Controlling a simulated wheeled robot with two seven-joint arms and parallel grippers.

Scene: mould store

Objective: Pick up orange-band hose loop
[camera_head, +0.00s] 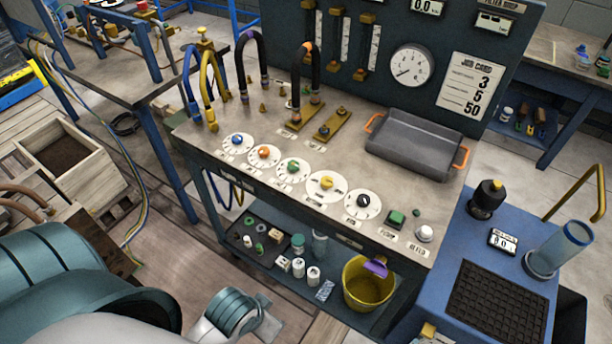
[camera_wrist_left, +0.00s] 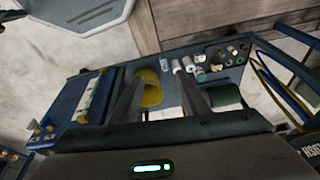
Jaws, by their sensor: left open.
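The orange-band hose loop (camera_head: 296,87) is a black upright arch with an orange band near its top, in the head view. Its ends come down at a brass plate (camera_head: 303,118) on the bench, below the dark gauge panel. I cannot make it out in the left wrist view. My left gripper (camera_wrist_left: 161,82) shows in the left wrist view with its two fingers apart and nothing between them. Beyond the fingers are the yellow bucket and the lower shelf, so it is well away from the hose loop. My right gripper is in neither view.
A purple-band black loop (camera_head: 240,65), a yellow loop (camera_head: 206,90) and a blue loop (camera_head: 187,85) stand left of it. A grey tray (camera_head: 415,146) with orange handles lies right. Dials line the bench front. A yellow bucket (camera_head: 366,283) stands on the lower shelf.

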